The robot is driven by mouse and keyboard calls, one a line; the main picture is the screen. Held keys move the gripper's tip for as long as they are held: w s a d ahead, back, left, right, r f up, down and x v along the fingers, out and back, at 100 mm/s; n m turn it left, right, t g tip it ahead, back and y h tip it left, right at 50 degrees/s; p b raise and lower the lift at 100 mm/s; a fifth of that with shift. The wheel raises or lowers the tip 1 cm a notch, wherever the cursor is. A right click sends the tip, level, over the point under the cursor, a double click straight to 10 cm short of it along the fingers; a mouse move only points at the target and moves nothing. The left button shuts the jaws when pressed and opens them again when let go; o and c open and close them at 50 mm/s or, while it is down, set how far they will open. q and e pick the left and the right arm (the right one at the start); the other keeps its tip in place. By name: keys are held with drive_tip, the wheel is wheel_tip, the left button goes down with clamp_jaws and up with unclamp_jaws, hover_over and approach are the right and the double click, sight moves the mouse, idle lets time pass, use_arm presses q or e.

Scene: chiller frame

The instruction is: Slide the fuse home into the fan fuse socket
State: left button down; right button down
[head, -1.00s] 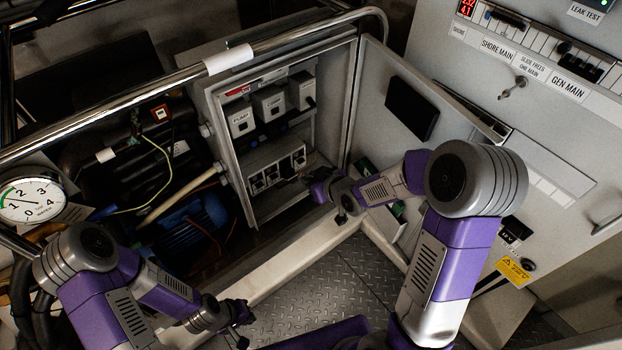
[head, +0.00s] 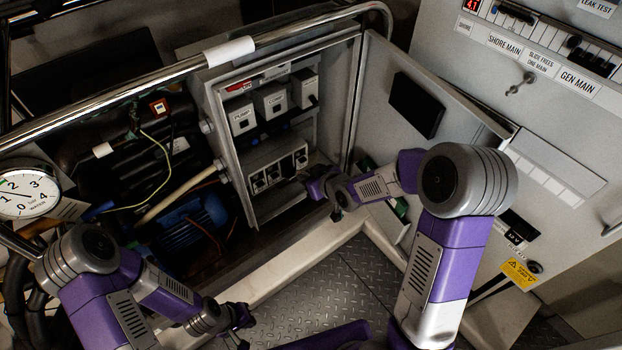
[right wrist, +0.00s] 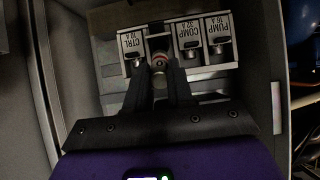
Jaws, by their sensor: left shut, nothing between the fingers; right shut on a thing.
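The grey fuse block (head: 272,168) sits low in the open electrical box. In the right wrist view its front (right wrist: 204,68) shows inverted labels CTRL, COMP and PUMP. My right gripper (right wrist: 160,78) is shut on the fuse (right wrist: 159,62), a small round-ended piece with a reddish ring. The fuse lines up with the position between CTRL and COMP, whose label is covered. The fan socket behind it is hidden, so I cannot tell how deep the fuse sits. In the head view my right gripper (head: 311,188) is at the block's right end. My left gripper (head: 241,333) is shut and empty over the floor.
Breaker modules (head: 272,100) sit above the block. The box door (head: 385,140) stands open to the right, behind my right arm. A metal rail (head: 140,85) crosses the upper left, with hoses and a blue motor (head: 190,225) below.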

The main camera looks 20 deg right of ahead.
drive_tip(key=shift+x, duration=2.8)
drive_tip(key=c, duration=0.9)
unclamp_jaws()
drive_tip(key=p+v, duration=0.2)
drive_tip(key=v, duration=0.5)
drive_tip(key=shift+s+r, duration=0.2)
